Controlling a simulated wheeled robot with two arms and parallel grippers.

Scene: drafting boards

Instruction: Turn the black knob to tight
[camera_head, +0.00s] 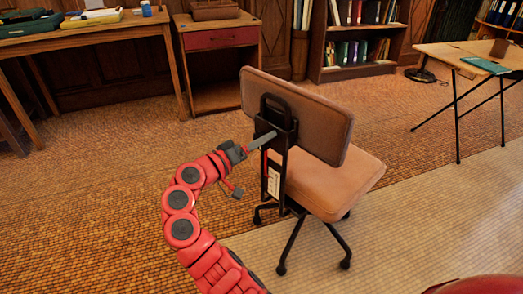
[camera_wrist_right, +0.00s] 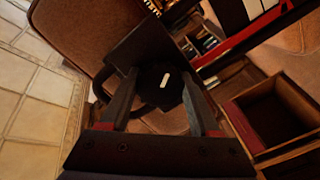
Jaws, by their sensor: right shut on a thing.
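The black knob (camera_wrist_right: 156,88) shows in the right wrist view between the two fingers, dark and faceted with a short white mark on its face. My right gripper (camera_wrist_right: 160,80) is shut on it, one finger on each side. In the head view my right gripper (camera_head: 264,140) reaches the black bracket (camera_head: 284,105) on the back of the brown office chair (camera_head: 332,185). The knob cannot be made out there. A white label (camera_head: 273,182) hangs lower on the chair's upright. The words for tight or loose cannot be read. My left gripper is not in view.
A wooden desk (camera_head: 90,42) stands at the back left, beside a small cabinet with a red drawer (camera_head: 222,38). A folding drafting table (camera_head: 450,52) is at the right. A bookshelf (camera_head: 362,70) stands behind. The floor around the chair is clear.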

